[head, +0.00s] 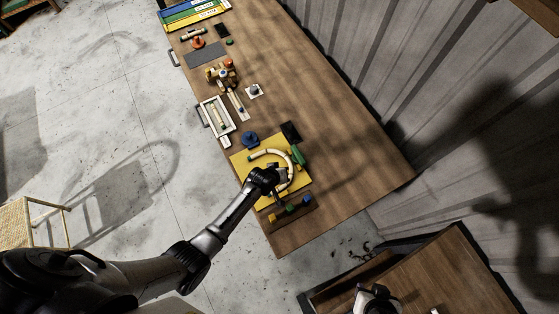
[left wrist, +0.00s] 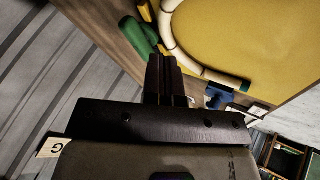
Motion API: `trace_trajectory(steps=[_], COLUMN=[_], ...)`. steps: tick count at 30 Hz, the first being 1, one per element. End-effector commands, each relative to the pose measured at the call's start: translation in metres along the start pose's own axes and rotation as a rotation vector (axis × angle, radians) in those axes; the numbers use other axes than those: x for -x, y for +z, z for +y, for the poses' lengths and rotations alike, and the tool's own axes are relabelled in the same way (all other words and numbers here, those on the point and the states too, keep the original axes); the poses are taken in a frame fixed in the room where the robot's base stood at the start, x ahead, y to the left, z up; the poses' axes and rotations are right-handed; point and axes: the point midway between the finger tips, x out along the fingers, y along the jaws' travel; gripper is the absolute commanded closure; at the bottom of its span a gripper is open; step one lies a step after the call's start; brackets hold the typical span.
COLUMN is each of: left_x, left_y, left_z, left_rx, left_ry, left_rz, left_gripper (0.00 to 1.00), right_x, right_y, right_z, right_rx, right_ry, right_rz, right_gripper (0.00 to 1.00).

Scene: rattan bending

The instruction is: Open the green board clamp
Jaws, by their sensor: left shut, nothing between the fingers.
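A green cylindrical piece, apparently the green board clamp (head: 299,155), lies at the right edge of the yellow board (head: 242,165) in the head view. What looks like the same green piece (left wrist: 138,36) shows in the left wrist view, left of the fingertips. A pale curved rattan piece (head: 270,152) lies on the board; in the left wrist view, its near end (left wrist: 205,72) meets a dark green part (left wrist: 238,84). My left gripper (head: 283,174) is over the board, just short of the green clamp. Its fingers (left wrist: 163,68) are shut and empty. My right gripper is not visible.
A strip with coloured knobs (head: 291,211) lies at the near end of the workbench (head: 350,175). A blue knob (head: 250,138) and a dark block (head: 291,131) flank the board's far side. A white tray (head: 216,117) stands beyond. The bench's right side is clear.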

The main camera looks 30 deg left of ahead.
Motion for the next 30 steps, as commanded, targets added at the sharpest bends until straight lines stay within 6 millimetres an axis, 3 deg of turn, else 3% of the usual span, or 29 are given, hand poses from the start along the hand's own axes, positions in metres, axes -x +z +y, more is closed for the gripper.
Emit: trace_trajectory(steps=[10, 30], left_x=[0.028, 0.031], left_y=[0.003, 0.004], left_z=[0.004, 0.005], left_rx=[0.001, 0.001], left_ry=[-0.001, -0.001], left_rz=[0.0, 0.0], left_gripper=[1.0, 1.0], right_x=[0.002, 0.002], right_y=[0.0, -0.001], right_z=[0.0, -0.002], right_rx=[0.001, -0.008], right_ry=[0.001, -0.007], right_rz=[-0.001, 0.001], right_gripper=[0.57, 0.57])
